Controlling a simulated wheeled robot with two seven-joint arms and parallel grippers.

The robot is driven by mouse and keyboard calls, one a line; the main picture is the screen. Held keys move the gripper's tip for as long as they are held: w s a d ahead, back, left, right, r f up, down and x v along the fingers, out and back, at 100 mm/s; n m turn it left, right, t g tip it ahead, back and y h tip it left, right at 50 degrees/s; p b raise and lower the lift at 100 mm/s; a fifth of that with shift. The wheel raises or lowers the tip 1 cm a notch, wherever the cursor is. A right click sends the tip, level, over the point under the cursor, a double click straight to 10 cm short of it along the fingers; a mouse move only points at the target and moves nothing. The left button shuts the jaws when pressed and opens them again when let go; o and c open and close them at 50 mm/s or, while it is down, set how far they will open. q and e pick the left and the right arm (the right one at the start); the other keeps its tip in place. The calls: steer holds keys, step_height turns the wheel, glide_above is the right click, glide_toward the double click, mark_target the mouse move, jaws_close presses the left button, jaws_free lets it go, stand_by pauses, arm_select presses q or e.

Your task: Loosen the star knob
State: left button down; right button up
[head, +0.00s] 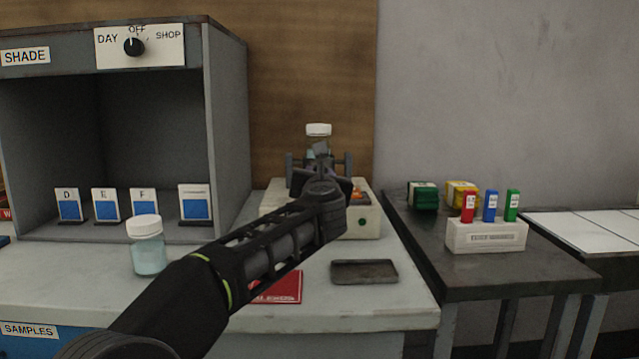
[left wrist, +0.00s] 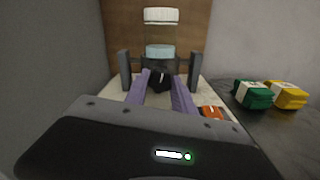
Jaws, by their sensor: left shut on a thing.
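A cream machine (head: 362,222) stands on the bench, with dark posts (left wrist: 125,70) rising from it. A jar with a white lid (head: 318,130) sits upright between the posts; it also shows in the left wrist view (left wrist: 161,16), with pale blue contents. The black star knob (left wrist: 160,78) is in front of the jar, low between the posts. My left gripper (left wrist: 161,84) is shut on the knob, its purple fingers on either side. In the head view my left gripper (head: 321,165) hides the knob. My right gripper is out of view.
A jar of pale blue liquid (head: 147,250) stands left of my forearm. A dark tray (head: 364,272) and a red booklet (head: 281,291) lie in front of the machine. The grey shade cabinet (head: 228,110) walls off the left. A dark side table (head: 480,277) stands right.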

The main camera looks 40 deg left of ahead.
arm_select(q)
steer(key=shift+n, duration=0.5)
steer(key=c, duration=1.1)
jaws_free()
steer(key=shift+o, duration=0.2)
steer(key=v, duration=0.7)
steer(key=shift+s+d, duration=0.25)
steer(key=shift+s, duration=0.05)
